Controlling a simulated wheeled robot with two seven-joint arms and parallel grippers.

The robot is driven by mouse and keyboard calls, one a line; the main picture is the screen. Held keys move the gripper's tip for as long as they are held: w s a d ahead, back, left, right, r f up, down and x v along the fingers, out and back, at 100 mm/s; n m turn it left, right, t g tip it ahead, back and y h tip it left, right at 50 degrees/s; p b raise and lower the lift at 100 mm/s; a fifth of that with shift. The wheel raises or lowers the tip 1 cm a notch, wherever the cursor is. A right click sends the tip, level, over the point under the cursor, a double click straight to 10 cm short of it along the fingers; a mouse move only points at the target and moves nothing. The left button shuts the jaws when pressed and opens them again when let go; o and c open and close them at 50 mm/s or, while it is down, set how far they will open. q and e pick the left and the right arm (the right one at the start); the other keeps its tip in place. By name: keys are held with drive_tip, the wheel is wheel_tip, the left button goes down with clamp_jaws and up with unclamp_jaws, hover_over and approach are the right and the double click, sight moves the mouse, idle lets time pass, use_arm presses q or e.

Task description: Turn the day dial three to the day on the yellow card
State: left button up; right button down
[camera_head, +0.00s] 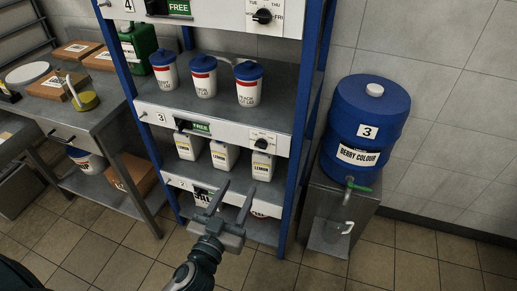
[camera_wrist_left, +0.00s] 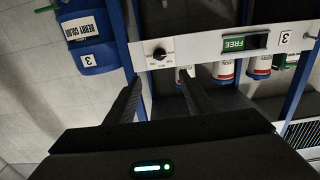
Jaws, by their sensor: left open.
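Day dial three (camera_head: 262,142) is a small black knob on a white panel at the right end of the shelf rail marked 3. In the left wrist view the dial (camera_wrist_left: 159,53) appears upside down, just beyond the fingertips. Its day letters are too small to read, and its setting cannot be told. My left gripper (camera_head: 235,196) is open and empty, in front of the rack below that dial and apart from it. The left wrist view shows the two fingers (camera_wrist_left: 160,90) spread, with the dial between them in the picture. I see no yellow card. My right gripper is out of view.
A green FREE window (camera_head: 200,127) sits left of the dial. Another dial (camera_head: 262,16) is on the rail above. Lidded tubs (camera_head: 248,92) and lemon bottles (camera_head: 263,168) stand on the shelves. A blue drum (camera_head: 365,115) stands right, a bench (camera_head: 85,118) left. Tiled floor is in front.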

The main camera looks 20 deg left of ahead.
use_arm(q)
drive_tip(key=w, duration=0.1)
drive_tip(key=p, duration=0.4)
approach(260, 147)
drive_tip(key=w, duration=0.9)
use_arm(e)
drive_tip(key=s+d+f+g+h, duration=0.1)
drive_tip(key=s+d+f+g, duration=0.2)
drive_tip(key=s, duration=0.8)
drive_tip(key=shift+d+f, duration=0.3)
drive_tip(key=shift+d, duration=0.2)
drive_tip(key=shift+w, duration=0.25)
use_arm(q)
drive_tip(key=c, duration=1)
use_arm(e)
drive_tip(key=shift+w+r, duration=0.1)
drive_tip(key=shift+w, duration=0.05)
